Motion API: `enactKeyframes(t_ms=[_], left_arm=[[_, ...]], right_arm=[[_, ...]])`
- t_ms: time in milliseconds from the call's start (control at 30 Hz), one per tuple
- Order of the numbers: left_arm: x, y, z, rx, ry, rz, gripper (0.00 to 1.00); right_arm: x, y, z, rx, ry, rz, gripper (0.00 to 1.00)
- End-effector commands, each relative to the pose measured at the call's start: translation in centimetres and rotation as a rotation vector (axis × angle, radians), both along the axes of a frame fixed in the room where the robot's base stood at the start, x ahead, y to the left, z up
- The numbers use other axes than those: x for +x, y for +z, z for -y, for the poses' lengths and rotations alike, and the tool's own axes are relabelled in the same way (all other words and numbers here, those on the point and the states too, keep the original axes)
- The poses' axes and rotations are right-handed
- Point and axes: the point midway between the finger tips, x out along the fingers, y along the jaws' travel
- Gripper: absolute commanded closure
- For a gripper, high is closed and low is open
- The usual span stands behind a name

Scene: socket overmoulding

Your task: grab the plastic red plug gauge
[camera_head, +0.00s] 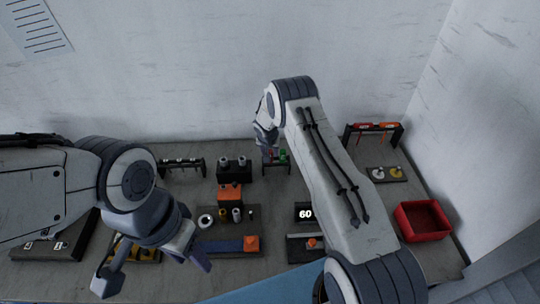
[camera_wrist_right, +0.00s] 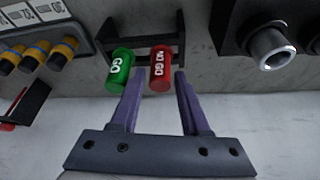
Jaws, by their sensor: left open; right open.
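The red plug gauge (camera_wrist_right: 161,68), marked NO GO, sits on a dark rack (camera_wrist_right: 150,40) in the right wrist view. A green gauge (camera_wrist_right: 120,71), marked GO, sits just left of it. My right gripper (camera_wrist_right: 160,75) is open, with its purple fingertips on either side of the red gauge. The left fingertip reaches into the gap between the two gauges. I cannot tell if the fingers touch the red gauge. In the head view the green gauge (camera_head: 283,155) shows beside my right gripper (camera_head: 268,153). My left gripper (camera_head: 153,265) is open and empty over the front left of the table.
A dark block with a metal socket (camera_wrist_right: 270,47) stands right of the rack in the wrist view. In the head view, a red bin (camera_head: 422,237) is at the right, an orange block (camera_head: 229,192) near the middle, and a rack with red-handled tools (camera_head: 372,127) at the back right.

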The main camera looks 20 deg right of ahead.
Motion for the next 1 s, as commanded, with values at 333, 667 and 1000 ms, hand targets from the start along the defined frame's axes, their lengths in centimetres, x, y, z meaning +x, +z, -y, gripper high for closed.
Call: enactKeyframes(t_ms=[333, 667, 1000], left_arm=[[0.0, 0.0, 0.0, 0.000, 0.000, 0.000, 0.50], [0.0, 0.0, 0.0, 0.000, 0.000, 0.000, 0.50], [0.0, -1.3, 0.0, 0.000, 0.002, 0.000, 0.50]], right_arm=[[0.1, -0.2, 0.0, 0.000, 0.000, 0.000, 0.81], [0.1, -0.2, 0.0, 0.000, 0.000, 0.000, 1.00], [0.2, 1.6, 0.0, 0.000, -0.001, 0.003, 1.00]])
